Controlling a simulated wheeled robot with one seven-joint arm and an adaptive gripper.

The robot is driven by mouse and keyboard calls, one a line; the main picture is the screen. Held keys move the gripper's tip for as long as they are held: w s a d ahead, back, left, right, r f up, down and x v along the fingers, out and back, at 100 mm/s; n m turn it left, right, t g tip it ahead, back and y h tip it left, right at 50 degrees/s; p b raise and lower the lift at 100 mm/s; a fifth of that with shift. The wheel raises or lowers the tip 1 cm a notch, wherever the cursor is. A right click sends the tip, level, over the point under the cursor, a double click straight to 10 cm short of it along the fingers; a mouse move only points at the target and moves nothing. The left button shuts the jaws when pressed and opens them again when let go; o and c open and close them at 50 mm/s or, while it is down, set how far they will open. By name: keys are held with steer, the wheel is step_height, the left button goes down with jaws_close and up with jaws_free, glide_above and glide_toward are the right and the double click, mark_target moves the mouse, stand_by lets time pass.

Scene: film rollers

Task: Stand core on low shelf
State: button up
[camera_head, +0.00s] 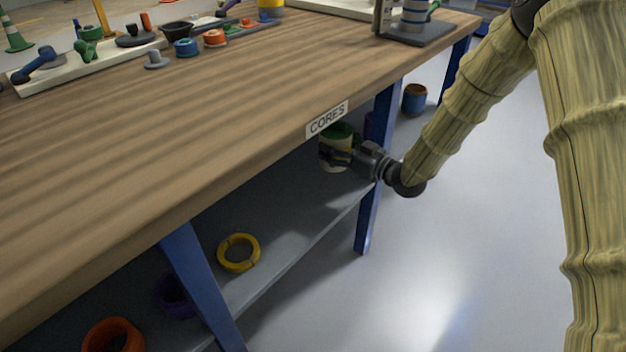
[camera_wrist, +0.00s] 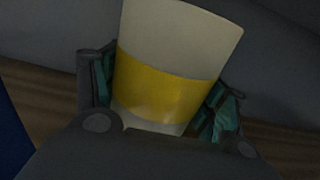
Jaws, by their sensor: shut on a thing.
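The core is a cream cylinder with a yellow band. In the wrist view the core (camera_wrist: 165,85) stands between both finger pads, slightly tilted in the picture. My gripper (camera_wrist: 162,95) is shut on it around the lower part. In the head view my gripper (camera_head: 352,157) reaches under the table edge from the right, and the core (camera_head: 334,164) shows there with a dark green top, partly hidden by the fingers. The low shelf (camera_head: 285,200) is grey and lies below the tabletop. I cannot tell whether the core's base touches the shelf.
A CORES label (camera_head: 327,119) is on the table edge just above my gripper. A blue table leg (camera_head: 376,200) stands close by my wrist. A yellow ring (camera_head: 239,252) lies on the shelf nearer, with bare shelf between. A purple object (camera_head: 175,297) and an orange ring (camera_head: 112,335) are further left.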

steer(key=shift+a+f+b, duration=0.15)
steer(key=shift+f+b, duration=1.35)
steer(key=shift+f, duration=2.65)
steer(key=o, duration=1.1)
steer(key=shift+f, duration=0.1)
steer(key=shift+r, duration=0.2)
steer(key=p+v, duration=0.4)
steer(key=v, duration=0.8)
